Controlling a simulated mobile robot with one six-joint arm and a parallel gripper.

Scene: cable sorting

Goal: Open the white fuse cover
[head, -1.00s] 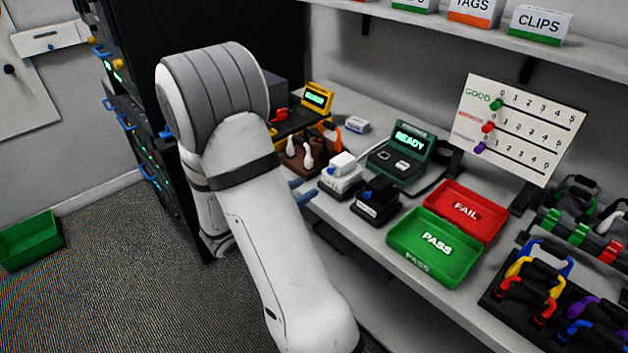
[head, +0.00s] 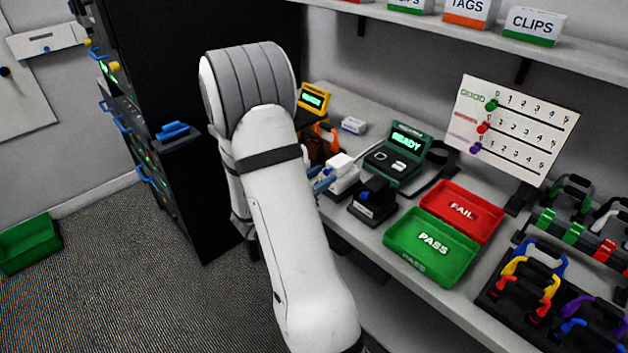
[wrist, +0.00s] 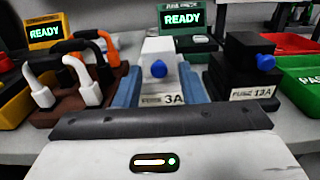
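The white fuse cover (head: 341,163) is the top of a small white box on the bench, and it looks closed. In the head view my gripper (head: 324,180) is at the left front of the box, partly hidden by my arm.
A black fuse box (wrist: 245,65) labelled 13A stands close on the right. A brown block with white plugs (wrist: 75,90) is close on the left. A green READY tester (head: 400,150) stands behind. A green PASS tray (head: 432,245) and red FAIL tray (head: 460,210) lie to the right.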

